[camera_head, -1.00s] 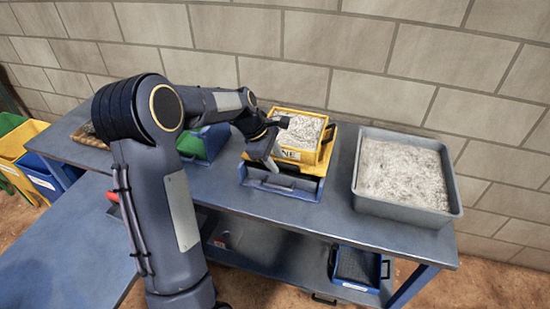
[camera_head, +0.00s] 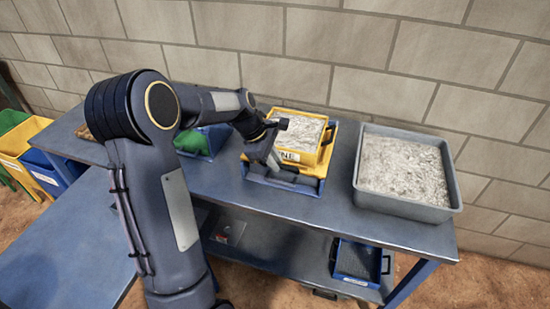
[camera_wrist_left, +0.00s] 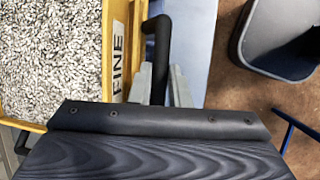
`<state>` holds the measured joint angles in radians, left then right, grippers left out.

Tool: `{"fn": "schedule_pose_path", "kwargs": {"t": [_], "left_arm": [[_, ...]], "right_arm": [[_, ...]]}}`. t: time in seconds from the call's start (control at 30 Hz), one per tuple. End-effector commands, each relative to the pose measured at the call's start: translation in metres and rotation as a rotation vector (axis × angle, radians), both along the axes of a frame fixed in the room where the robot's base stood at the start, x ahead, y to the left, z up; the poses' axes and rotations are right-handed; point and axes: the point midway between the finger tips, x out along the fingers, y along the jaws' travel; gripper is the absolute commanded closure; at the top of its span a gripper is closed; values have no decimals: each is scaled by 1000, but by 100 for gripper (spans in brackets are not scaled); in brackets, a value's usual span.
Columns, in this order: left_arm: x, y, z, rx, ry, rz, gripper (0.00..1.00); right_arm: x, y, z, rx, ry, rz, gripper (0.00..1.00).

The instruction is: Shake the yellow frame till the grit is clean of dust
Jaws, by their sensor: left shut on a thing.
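The yellow frame (camera_head: 326,152) holds pale grey, speckled grit (camera_head: 300,132) and sits over a blue tray (camera_head: 318,190) on the bench. In the left wrist view, the yellow frame (camera_wrist_left: 107,60) carries a FINE label beside the grit (camera_wrist_left: 50,55). My left gripper (camera_head: 268,150) is at the frame's near left side. In the left wrist view, its fingers (camera_wrist_left: 162,85) are shut on the frame's black handle (camera_wrist_left: 157,45). The lower end of the handle is hidden behind the wrist. My right gripper is in neither view.
A large grey bin (camera_head: 405,212) of pale material stands to the right on the blue bench (camera_head: 225,183). A blue bin with green contents (camera_head: 212,140) stands left. A small blue tray (camera_head: 355,262) lies on the lower shelf. A brick wall (camera_head: 330,45) rises close behind.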

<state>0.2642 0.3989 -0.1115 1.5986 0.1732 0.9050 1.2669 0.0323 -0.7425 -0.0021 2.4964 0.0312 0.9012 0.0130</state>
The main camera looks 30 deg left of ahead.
Motion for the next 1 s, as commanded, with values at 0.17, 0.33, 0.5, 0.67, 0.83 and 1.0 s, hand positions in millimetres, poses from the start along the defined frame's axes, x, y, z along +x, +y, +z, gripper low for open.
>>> {"fn": "schedule_pose_path", "kwargs": {"t": [0.17, 0.33, 0.5, 0.67, 0.83, 1.0], "left_arm": [[0, 0, -1, 0, 1, 0, 68], [0, 0, -1, 0, 1, 0, 62], [0, 0, 1, 0, 0, 0, 62], [-4, 6, 16, 2, -4, 1, 62], [-12, 16, 44, 2, -4, 0, 62], [-18, 23, 63, 1, -1, 0, 62]], "right_arm": [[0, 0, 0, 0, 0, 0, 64], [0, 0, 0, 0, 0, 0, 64], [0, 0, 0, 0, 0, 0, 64], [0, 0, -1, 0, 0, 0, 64], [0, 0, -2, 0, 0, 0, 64], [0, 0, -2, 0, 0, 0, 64]]}}
